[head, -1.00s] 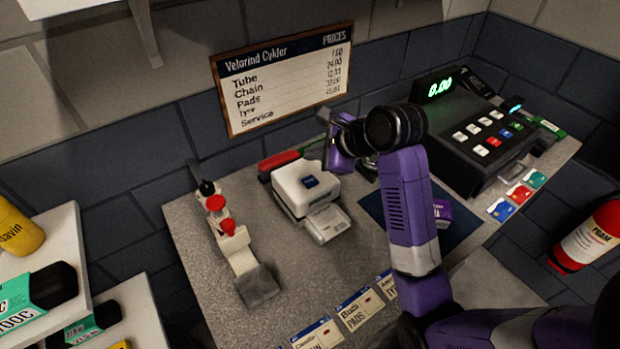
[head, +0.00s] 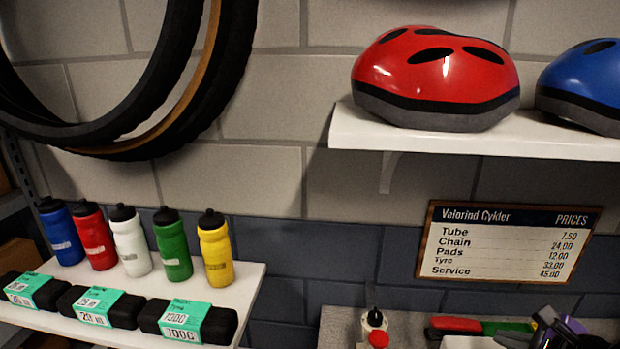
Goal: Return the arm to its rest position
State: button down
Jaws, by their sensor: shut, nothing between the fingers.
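Only a small dark and purple part of my arm (head: 566,328) shows, at the bottom right edge of the head view. It is in front of the back of the counter, below the price board (head: 506,243). The rest of the arm is cut off by the frame. I cannot make out my gripper's fingers in this view.
A red helmet (head: 440,75) and a blue helmet (head: 590,80) sit on a white wall shelf (head: 480,143). Several bottles and boxed tubes stand on a lower shelf (head: 252,285) at left. Tyres (head: 185,100) hang above. A red-handled tool (head: 455,324) lies on the counter.

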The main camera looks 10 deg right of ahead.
jog(key=w+d+r+n+t+h, duration=0.3)
jog(key=d+r+n, duration=0.1)
jog(key=r, duration=0.2)
jog(key=s+a+f+n+y+b, duration=0.1)
jog(key=s+a+f+n+b, duration=0.1)
jog(key=s+a+f+n, duration=0.3)
jog(key=s+a+f+n+t+y+b, duration=0.1)
jog(key=s+a+f+n+b, duration=0.2)
jog(key=s, duration=1.4)
jog(key=s+a+f+n+t+y+b, duration=0.1)
jog(key=s+a+f+n+b, duration=0.1)
jog(key=s+a+f+n, duration=0.6)
jog(key=s+a+n, duration=0.4)
jog(key=a+n, duration=0.3)
jog(key=a, duration=0.3)
jog(key=shift+a+f+y, duration=0.25)
jog(key=shift+a+y, duration=0.1)
jog(key=shift+y, duration=0.05)
jog(key=shift+w, duration=0.1)
dwell(1.2)
